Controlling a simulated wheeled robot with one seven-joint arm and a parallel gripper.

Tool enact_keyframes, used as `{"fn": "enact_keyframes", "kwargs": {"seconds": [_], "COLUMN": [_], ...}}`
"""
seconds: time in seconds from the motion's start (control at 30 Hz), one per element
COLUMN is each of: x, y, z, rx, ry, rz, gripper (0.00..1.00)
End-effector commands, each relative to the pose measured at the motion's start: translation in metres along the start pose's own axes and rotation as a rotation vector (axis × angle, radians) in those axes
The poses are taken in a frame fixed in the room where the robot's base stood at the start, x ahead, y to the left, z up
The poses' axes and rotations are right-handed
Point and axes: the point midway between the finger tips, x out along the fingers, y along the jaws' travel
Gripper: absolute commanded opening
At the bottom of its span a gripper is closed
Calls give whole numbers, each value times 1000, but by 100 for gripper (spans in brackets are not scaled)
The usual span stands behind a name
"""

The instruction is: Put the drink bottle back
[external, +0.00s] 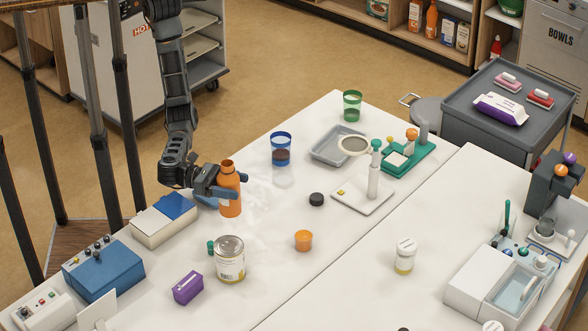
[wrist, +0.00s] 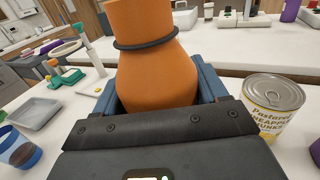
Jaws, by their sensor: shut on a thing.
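The orange drink bottle (external: 230,190) is upright at the left part of the white table, with a dark ring around its neck. My gripper (external: 222,190) is shut on it, with one blue finger on each side of its body. In the wrist view the bottle (wrist: 155,60) fills the upper middle, and its top is cut off. The bottle's base is close to the table top; I cannot tell whether it touches. A black round cap (external: 316,199) lies on the table to the right of the bottle.
A can (external: 230,260) stands in front of the bottle, and a blue-and-white box (external: 164,220) lies at its left. The table between bottle and cap is clear.

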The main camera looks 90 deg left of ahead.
Motion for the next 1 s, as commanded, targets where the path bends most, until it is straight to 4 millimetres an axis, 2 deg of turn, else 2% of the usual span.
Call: {"fn": "enact_keyframes", "kwargs": {"seconds": [0.03, 0.2, 0.4, 0.57, 0.9, 1.0], "x": [-11, -39, -52, -36, 20, 31], "y": [-17, -55, -70, -59, -21, -14], "z": [4, 20, 27, 14, -25, -34], "rx": [-5, -4, -2, 1, 0, 1], "ry": [-2, -2, 0, 2, 1, 1], "rz": [-60, -204, -274, -277, -275, -277], "gripper": [31, 31, 31, 31, 31, 31]}}
